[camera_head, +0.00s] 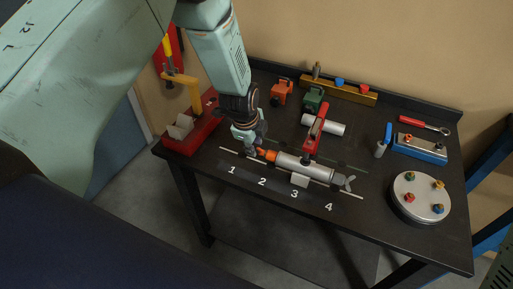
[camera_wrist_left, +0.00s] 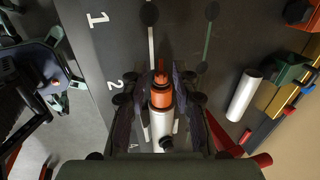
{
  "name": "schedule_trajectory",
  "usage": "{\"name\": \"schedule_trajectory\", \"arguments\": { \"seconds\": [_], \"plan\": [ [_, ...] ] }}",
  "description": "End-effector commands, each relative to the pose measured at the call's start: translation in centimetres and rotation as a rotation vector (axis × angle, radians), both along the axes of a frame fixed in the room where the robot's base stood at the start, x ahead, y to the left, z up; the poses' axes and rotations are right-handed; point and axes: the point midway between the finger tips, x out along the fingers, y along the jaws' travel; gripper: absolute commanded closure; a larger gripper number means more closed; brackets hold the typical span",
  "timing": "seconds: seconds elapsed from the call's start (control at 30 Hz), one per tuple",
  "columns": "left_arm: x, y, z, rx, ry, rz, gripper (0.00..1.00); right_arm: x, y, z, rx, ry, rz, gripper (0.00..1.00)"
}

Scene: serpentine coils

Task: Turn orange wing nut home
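The orange wing nut (camera_head: 266,155) sits at the left end of a silver cylinder (camera_head: 318,170) that lies on thin rails on the dark bench. In the left wrist view the orange wing nut (camera_wrist_left: 161,92) is in the middle, with the pale cylinder (camera_wrist_left: 162,130) below it. My left gripper (camera_head: 250,147) is low over the bench at the cylinder's orange end. In the left wrist view its fingers (camera_wrist_left: 160,75) stand apart on either side of the orange piece; I see no clear contact. My right gripper is not in view.
A red-handled clamp (camera_head: 316,130) rises behind the cylinder. A grey wing nut (camera_head: 344,182) is at its right end. A red tray (camera_head: 190,138) stands left, a round plate with coloured knobs (camera_head: 420,198) right. A white tube (camera_head: 323,124) lies behind. The bench front is clear.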

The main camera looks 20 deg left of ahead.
Motion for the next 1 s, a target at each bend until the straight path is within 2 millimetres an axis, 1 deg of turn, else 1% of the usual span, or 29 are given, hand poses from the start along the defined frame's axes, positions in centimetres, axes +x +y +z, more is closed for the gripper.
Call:
{"name": "schedule_trajectory", "arguments": {
  "seconds": [0.03,0.1,0.23,0.33,0.6,0.67,0.93,1.0],
  "plan": [
    [0.2,-0.1,-0.8,0.0,0.001,0.0,0.72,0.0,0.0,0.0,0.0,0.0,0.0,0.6],
    [0.5,-0.1,-1.5,0.001,0.0,-0.002,0.72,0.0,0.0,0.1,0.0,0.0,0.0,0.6],
    [1.0,-0.3,-2.6,0.0,0.0,-0.003,0.72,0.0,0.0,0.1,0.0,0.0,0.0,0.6],
    [1.1,-0.3,-3.0,0.0,-0.001,-0.003,0.72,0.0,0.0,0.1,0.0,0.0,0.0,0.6],
    [1.2,-0.3,-3.1,0.0,-0.001,-0.002,0.72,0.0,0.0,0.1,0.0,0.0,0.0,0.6],
    [1.2,-0.3,-3.1,0.0,-0.001,-0.002,0.76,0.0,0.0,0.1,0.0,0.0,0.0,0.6],
    [1.2,-0.3,-3.0,0.0,-0.001,-0.002,0.99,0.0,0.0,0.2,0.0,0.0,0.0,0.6],
    [1.2,-0.3,-3.0,0.0,-0.001,-0.002,1.0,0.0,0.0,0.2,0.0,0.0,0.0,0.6]
  ]
}}
